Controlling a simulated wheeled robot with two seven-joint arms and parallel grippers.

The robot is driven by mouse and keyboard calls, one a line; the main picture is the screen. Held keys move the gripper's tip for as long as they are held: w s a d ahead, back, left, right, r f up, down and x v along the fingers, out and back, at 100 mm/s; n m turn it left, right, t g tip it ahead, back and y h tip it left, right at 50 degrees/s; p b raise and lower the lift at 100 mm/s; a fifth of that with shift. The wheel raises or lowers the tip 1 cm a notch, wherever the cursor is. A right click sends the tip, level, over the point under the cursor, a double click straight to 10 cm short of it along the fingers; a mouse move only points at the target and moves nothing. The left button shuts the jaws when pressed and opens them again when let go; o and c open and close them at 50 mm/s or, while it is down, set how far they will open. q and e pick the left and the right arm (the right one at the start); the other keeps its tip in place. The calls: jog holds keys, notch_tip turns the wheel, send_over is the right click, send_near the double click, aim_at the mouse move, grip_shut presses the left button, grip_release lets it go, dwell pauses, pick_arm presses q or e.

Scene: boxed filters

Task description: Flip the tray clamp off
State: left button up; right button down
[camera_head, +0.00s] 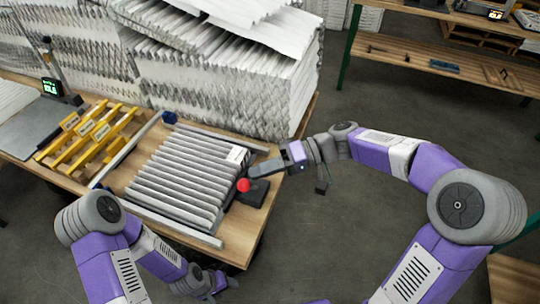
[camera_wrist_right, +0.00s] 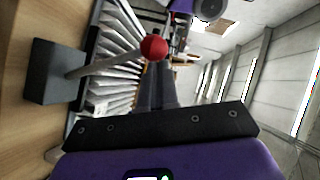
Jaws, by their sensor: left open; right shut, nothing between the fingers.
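The tray clamp has a dark block base (camera_head: 254,193) at the right edge of the tray (camera_head: 190,236), and its lever ends in a red ball (camera_head: 243,185). The right wrist view shows the same red ball (camera_wrist_right: 154,48) on a pale rod rising from the dark clamp block (camera_wrist_right: 54,72). A grey pleated filter (camera_head: 178,178) lies in the tray. My right gripper (camera_head: 257,171) is shut and empty beside the ball; its fingers (camera_wrist_right: 158,80) appear just below the ball in the wrist view. Contact cannot be told. My left gripper (camera_head: 216,284) is open, low by the table's front edge.
Yellow bars (camera_head: 88,131) lie on the wooden table (camera_head: 245,238) at left, near a scale with a green display (camera_head: 52,87). Tall stacks of white pleated filters (camera_head: 225,80) stand behind. A wooden bench (camera_head: 425,58) is at the back right. Open floor lies right of the table.

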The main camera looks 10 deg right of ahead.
jog(key=w+p+v, duration=0.2)
jog(key=v, duration=1)
jog(key=shift+w+d+r+p, duration=0.2)
jog(key=shift+w+r+p, duration=0.05)
jog(key=shift+r+p, duration=0.05)
